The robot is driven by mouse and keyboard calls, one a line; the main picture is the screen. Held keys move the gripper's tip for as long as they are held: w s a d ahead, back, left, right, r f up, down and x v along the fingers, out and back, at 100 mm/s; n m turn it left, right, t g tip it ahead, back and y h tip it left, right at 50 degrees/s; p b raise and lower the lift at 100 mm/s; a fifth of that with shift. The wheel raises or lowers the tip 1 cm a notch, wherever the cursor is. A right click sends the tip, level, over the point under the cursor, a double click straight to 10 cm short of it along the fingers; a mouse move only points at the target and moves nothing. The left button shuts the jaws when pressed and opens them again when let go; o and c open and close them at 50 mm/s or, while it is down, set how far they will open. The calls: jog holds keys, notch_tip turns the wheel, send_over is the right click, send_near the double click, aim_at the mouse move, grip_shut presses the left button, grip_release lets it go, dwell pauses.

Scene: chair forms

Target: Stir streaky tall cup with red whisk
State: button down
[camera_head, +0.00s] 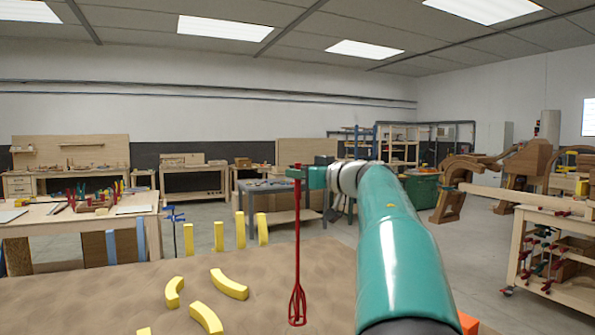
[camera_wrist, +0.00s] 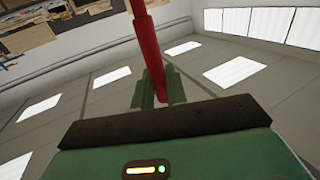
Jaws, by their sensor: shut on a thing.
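The red whisk (camera_head: 297,240) hangs nearly upright in the head view, with its wire end low over the brown tabletop. My gripper (camera_head: 297,174) is shut on the upper end of its handle. In the wrist view the red handle (camera_wrist: 146,45) runs up between the green fingers of my gripper (camera_wrist: 160,88). I cannot make out a streaky tall cup in either view. My teal arm covers part of the table's right side.
The brown tabletop (camera_head: 265,268) bears curved yellow pieces (camera_head: 229,284) and upright yellow blocks (camera_head: 241,230) left of the whisk. An orange thing (camera_head: 468,323) shows partly beside my arm at the lower right. Workbenches (camera_head: 80,222) and a wooden cart (camera_head: 560,225) stand beyond.

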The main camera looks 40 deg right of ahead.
aim_at(300, 199)
jog(key=f, duration=0.2)
jog(key=s+f, duration=0.1)
jog(key=shift+f, duration=0.4)
jog(key=shift+s+f, duration=0.35)
jog(key=shift+f, duration=0.15)
jog(key=shift+w+f, duration=0.3)
jog(key=shift+f, duration=0.4)
jog(key=shift+s+f, duration=0.2)
jog(key=shift+f, duration=0.3)
notch_tip(300, 199, down, 9)
jog(key=shift+w, duration=0.1)
